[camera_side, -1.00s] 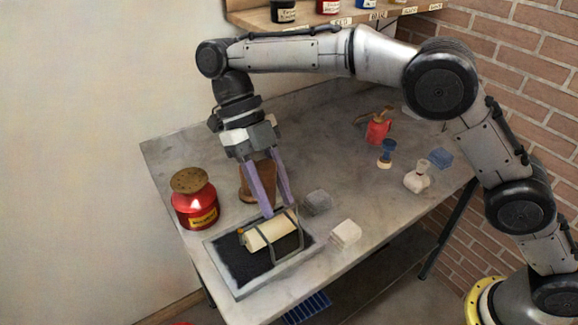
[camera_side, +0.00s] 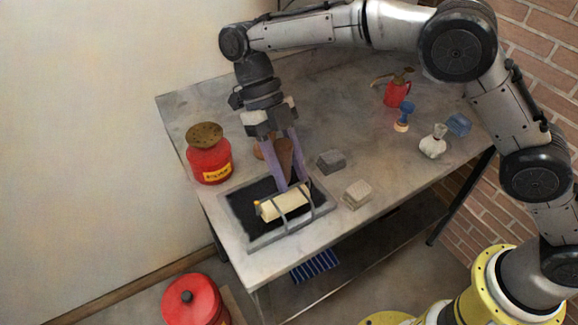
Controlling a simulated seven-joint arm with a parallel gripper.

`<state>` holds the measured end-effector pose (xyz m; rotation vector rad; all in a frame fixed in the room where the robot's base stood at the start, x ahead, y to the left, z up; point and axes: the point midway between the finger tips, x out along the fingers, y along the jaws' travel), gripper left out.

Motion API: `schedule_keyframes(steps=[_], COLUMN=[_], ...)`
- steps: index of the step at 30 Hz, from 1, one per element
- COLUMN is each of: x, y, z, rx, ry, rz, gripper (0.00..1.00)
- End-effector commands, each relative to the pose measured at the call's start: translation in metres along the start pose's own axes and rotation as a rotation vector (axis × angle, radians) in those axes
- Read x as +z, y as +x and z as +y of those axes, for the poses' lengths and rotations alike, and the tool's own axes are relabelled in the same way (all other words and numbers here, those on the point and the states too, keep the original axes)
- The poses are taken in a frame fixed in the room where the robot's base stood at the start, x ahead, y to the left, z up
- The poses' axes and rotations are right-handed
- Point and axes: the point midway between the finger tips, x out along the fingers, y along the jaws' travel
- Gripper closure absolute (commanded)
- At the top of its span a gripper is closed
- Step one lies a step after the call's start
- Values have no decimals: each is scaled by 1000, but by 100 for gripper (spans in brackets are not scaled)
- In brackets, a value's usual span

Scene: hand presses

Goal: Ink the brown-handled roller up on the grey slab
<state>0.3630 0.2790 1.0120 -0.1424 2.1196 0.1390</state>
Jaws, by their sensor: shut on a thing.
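The grey slab (camera_side: 262,243) lies at the front left of the table, with a black ink surface inside a grey rim. The roller (camera_side: 284,203) is a cream cylinder in a grey wire frame, lying over the black surface toward the slab's right part. Its visible side looks cream, without dark ink. A brown handle (camera_side: 285,153) shows between the two purple fingers of my gripper (camera_side: 293,183). My gripper points down above the roller, shut on the handle. The fingers partly hide the handle, and the roller's underside is hidden, so firm contact with the ink cannot be told.
A red can (camera_side: 210,162) with a brown top stands left of the slab. A dark grey block (camera_side: 331,161) and a pale block (camera_side: 357,194) lie to its right. A red sprayer (camera_side: 397,90), blue-handled tool (camera_side: 404,117) and white bottle (camera_side: 433,142) stand farther right.

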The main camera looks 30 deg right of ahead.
Motion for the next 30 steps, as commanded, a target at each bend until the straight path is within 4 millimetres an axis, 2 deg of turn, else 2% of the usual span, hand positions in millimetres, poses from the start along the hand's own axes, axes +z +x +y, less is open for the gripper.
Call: schedule_keyframes(steps=[30], x=[3], y=[4], z=[0], rx=[1], ry=[-1], rz=[-2], gripper=[100])
